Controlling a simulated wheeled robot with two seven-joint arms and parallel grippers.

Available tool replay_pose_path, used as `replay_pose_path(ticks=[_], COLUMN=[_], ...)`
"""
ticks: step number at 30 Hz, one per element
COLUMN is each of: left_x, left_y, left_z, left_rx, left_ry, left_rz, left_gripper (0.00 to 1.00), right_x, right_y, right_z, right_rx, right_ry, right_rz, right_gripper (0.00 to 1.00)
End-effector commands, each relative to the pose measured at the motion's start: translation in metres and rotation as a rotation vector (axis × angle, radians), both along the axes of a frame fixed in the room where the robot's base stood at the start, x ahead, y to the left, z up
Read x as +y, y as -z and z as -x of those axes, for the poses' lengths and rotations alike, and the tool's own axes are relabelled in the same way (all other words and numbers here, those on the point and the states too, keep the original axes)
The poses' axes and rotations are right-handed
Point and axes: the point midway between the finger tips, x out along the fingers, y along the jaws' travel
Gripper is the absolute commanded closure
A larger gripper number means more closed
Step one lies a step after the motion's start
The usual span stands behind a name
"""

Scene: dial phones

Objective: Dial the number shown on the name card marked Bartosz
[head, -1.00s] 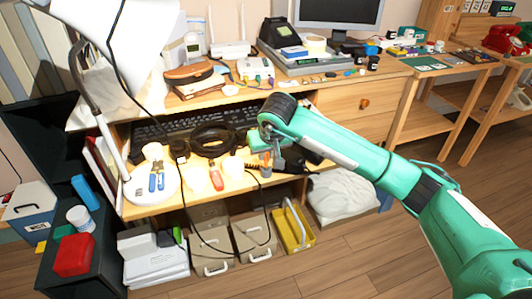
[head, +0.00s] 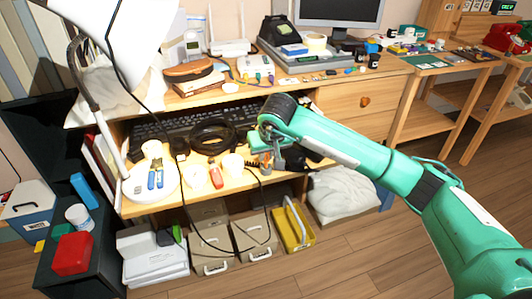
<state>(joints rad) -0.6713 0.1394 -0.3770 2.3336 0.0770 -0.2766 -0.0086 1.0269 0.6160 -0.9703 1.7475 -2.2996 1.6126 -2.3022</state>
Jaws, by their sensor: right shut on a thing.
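My right gripper (head: 268,160) is low over the desk's lower shelf, at the end of the green arm. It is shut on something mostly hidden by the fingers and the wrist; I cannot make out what. A dark object (head: 292,158) with a coiled black cord (head: 252,168) lies right beside it, partly behind my arm. Red phone-like objects (head: 500,37) sit at the far right. No card with a readable name shows. My left gripper is out of view.
A monitor (head: 340,12) stands behind. Drawers (head: 250,232) and a yellow toolbox (head: 293,228) are below. The floor at front right is clear.

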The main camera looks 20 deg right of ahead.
Motion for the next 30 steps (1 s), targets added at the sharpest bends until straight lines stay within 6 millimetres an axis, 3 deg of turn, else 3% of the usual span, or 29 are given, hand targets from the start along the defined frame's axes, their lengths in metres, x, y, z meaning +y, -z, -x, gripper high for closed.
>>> replay_pose_path(ticks=[21, 22, 25, 26, 30], left_x=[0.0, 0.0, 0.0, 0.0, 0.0], left_y=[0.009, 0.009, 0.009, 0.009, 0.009], left_z=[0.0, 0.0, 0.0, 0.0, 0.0], left_rx=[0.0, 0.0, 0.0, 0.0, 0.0], left_ry=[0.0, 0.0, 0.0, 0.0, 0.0], left_rz=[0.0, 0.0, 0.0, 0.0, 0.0], left_gripper=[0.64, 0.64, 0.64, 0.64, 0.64], right_x=[0.0, 0.0, 0.0, 0.0, 0.0], right_y=[0.013, 0.013, 0.013, 0.013, 0.013], right_z=[0.0, 0.0, 0.0, 0.0, 0.0], right_rx=[0.0, 0.0, 0.0, 0.0, 0.0], right_ry=[0.001, 0.0, 0.0, 0.0, 0.0], right_rz=[0.0, 0.0, 0.0, 0.0, 0.0], right_gripper=[1.0, 0.85, 0.65, 0.61, 0.61])
